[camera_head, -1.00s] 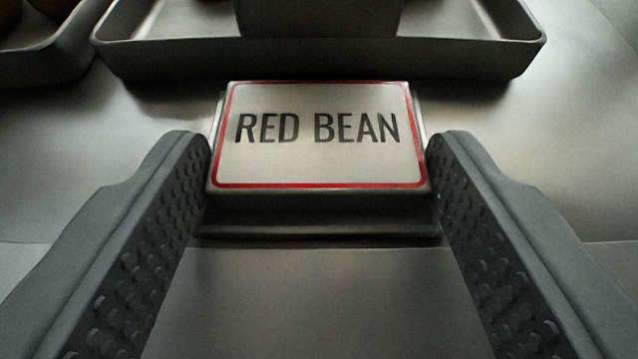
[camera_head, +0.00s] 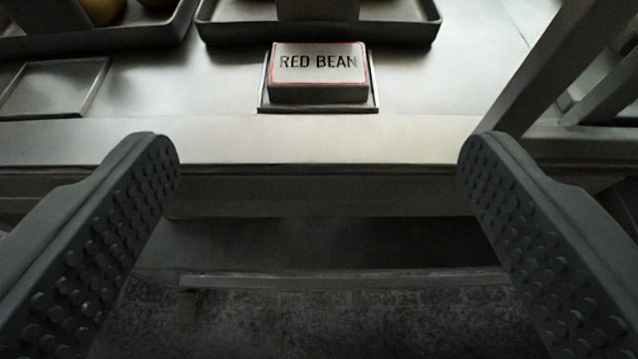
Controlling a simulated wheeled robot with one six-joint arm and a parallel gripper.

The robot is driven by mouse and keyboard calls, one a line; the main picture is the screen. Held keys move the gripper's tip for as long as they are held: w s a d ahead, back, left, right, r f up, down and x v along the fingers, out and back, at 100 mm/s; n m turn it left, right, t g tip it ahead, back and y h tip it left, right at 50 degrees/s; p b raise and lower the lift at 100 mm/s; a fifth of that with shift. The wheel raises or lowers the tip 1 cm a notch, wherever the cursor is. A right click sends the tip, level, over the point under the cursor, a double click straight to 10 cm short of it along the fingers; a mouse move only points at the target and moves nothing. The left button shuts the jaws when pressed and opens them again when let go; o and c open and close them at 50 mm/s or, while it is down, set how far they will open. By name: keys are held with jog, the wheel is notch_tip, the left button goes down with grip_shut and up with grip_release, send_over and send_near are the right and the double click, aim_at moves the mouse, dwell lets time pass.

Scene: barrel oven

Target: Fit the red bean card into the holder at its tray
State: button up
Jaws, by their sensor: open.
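The red bean card (camera_head: 318,62) is a pale block with a red border and the words RED BEAN. It rests in a shallow square holder (camera_head: 320,109) on the counter, in front of a grey tray (camera_head: 412,36). The holder's rim shows around the card's front and sides; its back edge is hidden. My gripper (camera_head: 319,160) is open and empty. Its two ridged fingers are wide apart, in front of the counter edge and clear of the card.
An empty square holder (camera_head: 55,88) lies on the counter at left. Another tray (camera_head: 100,40) with yellowish round items stands behind it. Grey slanted bars (camera_head: 550,75) rise at right. The counter's front edge (camera_head: 320,140) drops to a dark floor (camera_head: 330,325).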

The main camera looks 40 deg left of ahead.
jog(key=shift+s+d+r, duration=0.2)
jog(key=shift+s+d, duration=0.1)
jog(key=shift+s, duration=0.15)
jog(key=s+a+r+m+t+h, duration=0.1)
jog(key=s+r+m+t+h, duration=0.15)
jog(key=r, duration=1.05)
jog(key=s+r+m+t+h, duration=0.1)
jog(key=s+r+t+h, duration=0.25)
jog(key=r, duration=0.95)
jog(key=s+a+r+m+h, duration=0.1)
jog(key=s+a+r+m, duration=0.1)
jog(key=s+r, duration=0.5)
jog(key=s+a+r+m, duration=0.1)
jog(key=s+a+r, duration=0.2)
jog(key=s+r, duration=0.4)
jog(key=s, duration=0.8)
jog(key=shift+s+a+r+m+h, duration=0.25)
jog(key=shift+s+r+m+h, duration=0.05)
jog(key=shift+s+m+h, duration=0.1)
jog(key=shift+w, duration=0.1)
